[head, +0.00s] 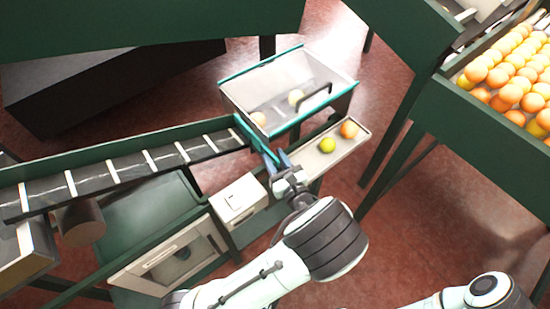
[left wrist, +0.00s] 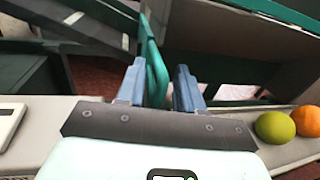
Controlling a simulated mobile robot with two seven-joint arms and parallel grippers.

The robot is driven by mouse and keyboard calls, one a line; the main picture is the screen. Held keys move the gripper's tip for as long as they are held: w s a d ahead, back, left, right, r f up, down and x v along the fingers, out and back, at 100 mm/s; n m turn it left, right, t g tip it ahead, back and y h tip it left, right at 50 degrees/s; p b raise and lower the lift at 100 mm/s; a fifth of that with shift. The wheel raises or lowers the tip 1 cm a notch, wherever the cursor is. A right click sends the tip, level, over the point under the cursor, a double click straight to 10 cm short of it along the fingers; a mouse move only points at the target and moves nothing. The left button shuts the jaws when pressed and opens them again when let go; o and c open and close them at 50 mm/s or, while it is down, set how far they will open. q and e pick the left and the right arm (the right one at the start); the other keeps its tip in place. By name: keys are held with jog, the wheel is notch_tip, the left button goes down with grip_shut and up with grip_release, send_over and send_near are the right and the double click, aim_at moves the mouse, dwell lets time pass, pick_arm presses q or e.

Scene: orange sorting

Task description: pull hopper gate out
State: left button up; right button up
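The hopper (head: 316,67) is a clear-topped box with teal edges and a black handle on its lid. Its gate is a teal piece (head: 252,136) at the hopper's left end, by the conveyor's end. In the left wrist view the teal gate part (left wrist: 155,68) stands between my blue fingers, closer to the left finger. My left gripper (head: 276,160) is open around it, with a gap on the right finger's side; contact with the left finger is unclear. Part of my right arm shows at the lower right of the head view; its gripper is not visible.
A conveyor (head: 118,170) runs left from the hopper. A narrow tray (head: 316,166) beside my left gripper holds a green fruit (head: 327,145) and an orange (head: 349,129). A white box (head: 239,200) stands left of the gripper. A green bin of oranges (head: 478,140) is at right.

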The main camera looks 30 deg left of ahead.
pick_arm(q)
jog(key=shift+a, duration=0.1)
grip_shut()
jog(key=w+d+p+v, duration=0.1)
jog(key=v, duration=0.8)
jog(key=shift+w+p, duration=0.35)
pick_arm(e)
jog(key=shift+w+r, duration=0.25)
jog(key=shift+r, duration=0.25)
jog(key=shift+w+r, duration=0.25)
jog(key=shift+r, duration=0.25)
pick_arm(q)
jog(key=shift+d, duration=0.1)
grip_release()
